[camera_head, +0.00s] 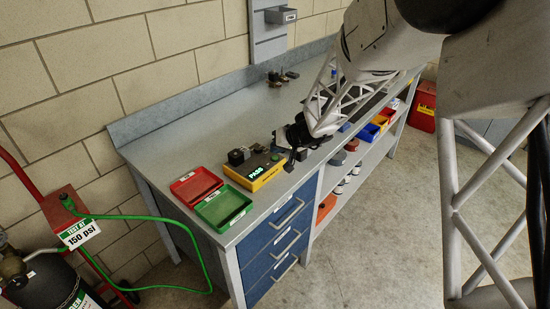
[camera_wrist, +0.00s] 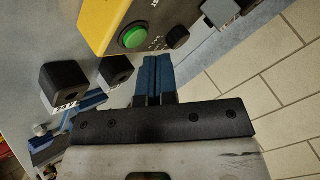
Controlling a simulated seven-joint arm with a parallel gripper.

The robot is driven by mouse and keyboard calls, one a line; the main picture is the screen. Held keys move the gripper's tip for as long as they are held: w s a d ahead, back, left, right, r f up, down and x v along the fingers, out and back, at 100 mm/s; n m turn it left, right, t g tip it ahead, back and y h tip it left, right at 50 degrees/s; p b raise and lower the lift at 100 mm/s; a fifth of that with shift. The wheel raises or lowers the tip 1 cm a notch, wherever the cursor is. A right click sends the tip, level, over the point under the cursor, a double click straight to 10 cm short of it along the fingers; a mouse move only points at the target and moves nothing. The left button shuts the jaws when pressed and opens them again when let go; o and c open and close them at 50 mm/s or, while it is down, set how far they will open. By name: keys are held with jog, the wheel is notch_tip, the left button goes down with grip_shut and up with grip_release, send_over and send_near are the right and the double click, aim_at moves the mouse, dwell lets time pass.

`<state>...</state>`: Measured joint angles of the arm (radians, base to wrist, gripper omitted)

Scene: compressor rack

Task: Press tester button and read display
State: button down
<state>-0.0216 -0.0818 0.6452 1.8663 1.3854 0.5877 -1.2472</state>
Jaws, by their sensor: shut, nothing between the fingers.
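The yellow tester (camera_head: 256,172) sits on the workbench near its front edge, right of two small trays. Its display (camera_head: 257,169) shows "PASS" in glowing green letters. In the wrist view, part of the yellow tester (camera_wrist: 100,22) is at the top, with a round green button (camera_wrist: 133,37) in a dark ring and a black knob (camera_wrist: 177,37) beside it. My gripper (camera_wrist: 153,60) is shut and empty, its blue fingertips just below the button in the picture, not covering it. In the head view, my gripper (camera_head: 285,158) is at the tester's right end; its fingertips are hard to make out.
A red tray (camera_head: 195,186) and a green tray (camera_head: 223,207) lie left of the tester. Two black blocks (camera_wrist: 63,80) (camera_wrist: 115,70) stand close by my fingers. A "TEST AT 150 psi" sign (camera_head: 80,233) is at lower left. The bench behind the tester is mostly clear.

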aim_at(277, 158)
jog(key=shift+r, duration=0.15)
jog(key=shift+r, duration=2.35)
jog(key=shift+s+r, duration=0.4)
jog(key=s+d+r+g+h, duration=0.1)
jog(key=s+d+r, duration=0.3)
jog(key=s, duration=1)
jog(key=s+d+r+m+g+h, duration=0.1)
jog(key=s+d+r+h, duration=0.2)
jog(key=s, duration=1)
jog(key=s+d+r+g+h, duration=0.1)
jog(key=s+d+r+h, duration=0.2)
jog(key=s, duration=1.1)
notch_tip(277, 158, up, 2)
jog(key=shift+s+d+r, duration=0.25)
jog(key=shift+s+d, duration=0.05)
jog(key=shift+d, duration=0.5)
